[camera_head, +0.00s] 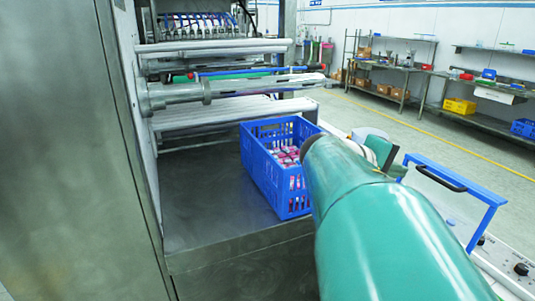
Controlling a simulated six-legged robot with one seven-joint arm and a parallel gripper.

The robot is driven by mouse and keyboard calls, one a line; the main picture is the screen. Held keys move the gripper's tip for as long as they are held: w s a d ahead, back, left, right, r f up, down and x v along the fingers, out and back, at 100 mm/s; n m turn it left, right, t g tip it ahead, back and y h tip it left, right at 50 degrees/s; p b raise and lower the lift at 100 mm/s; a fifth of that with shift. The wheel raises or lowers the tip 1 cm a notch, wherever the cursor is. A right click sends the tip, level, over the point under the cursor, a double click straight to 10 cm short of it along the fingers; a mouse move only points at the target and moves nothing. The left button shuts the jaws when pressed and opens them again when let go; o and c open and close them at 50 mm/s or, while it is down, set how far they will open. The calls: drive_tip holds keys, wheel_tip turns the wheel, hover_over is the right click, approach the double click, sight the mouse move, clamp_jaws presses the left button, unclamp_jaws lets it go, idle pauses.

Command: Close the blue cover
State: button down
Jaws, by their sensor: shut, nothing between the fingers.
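The blue cover (484,225) is at the right of the view. It has a blue frame, a clear panel and a black handle (441,178) near its upper edge. It stands raised and tilted above a pale machine panel with dark knobs, so it appears open. My teal arm reaches forward from the bottom right and hides the cover's lower left part. My gripper is not visible; the arm's own links block the view past its far end, left of the cover. I cannot tell whether anything touches the cover.
A blue crate (270,172) of small red and white packs sits on a grey metal table (205,200), left of my arm. Metal rollers (230,88) stand behind it. A tall steel cabinet (65,150) fills the left. Open floor and workbenches lie at the back right.

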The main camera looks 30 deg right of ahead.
sight(435, 179)
drive_tip(key=x, duration=1.2)
drive_tip(key=shift+s+f, duration=0.2)
drive_tip(key=shift+d+f, duration=0.15)
drive_tip(key=shift+d, duration=0.25)
